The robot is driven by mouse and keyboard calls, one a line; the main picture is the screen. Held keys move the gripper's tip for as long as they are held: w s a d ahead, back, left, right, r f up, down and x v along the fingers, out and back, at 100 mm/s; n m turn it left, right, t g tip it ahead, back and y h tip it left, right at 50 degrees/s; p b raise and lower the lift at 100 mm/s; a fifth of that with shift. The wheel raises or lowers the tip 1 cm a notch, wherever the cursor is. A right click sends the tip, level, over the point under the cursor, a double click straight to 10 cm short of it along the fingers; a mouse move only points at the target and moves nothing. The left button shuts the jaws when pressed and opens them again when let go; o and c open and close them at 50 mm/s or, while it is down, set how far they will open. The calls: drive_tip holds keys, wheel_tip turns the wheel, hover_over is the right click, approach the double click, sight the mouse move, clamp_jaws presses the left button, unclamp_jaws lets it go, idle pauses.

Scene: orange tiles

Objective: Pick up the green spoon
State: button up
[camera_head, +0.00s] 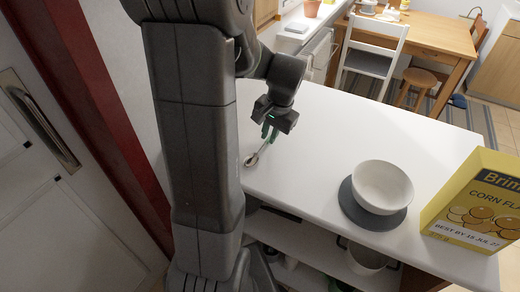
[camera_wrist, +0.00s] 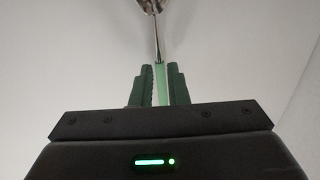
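The green spoon has a light green handle (camera_wrist: 161,82) and a metal neck and bowl. In the head view its metal part (camera_head: 258,154) slants down and left from my gripper, with the bowl end over the white counter near its left edge. I cannot tell whether the bowl touches the counter. My gripper (camera_head: 269,131) points down at the counter. In the wrist view its two dark green fingers (camera_wrist: 160,85) are close together on either side of the handle and appear shut on it. The bowl is cut off at the top of that view.
A white bowl (camera_head: 382,186) sits on a grey plate (camera_head: 354,210) at the counter's right. A yellow corn flakes box (camera_head: 478,205) stands beside it. The middle of the white counter (camera_head: 325,130) is clear. A white chair (camera_head: 370,60) and wooden table (camera_head: 435,35) are behind.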

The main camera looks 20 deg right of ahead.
drive_tip(key=shift+a+f, duration=0.1)
drive_tip(key=shift+f, duration=0.55)
clamp_jaws()
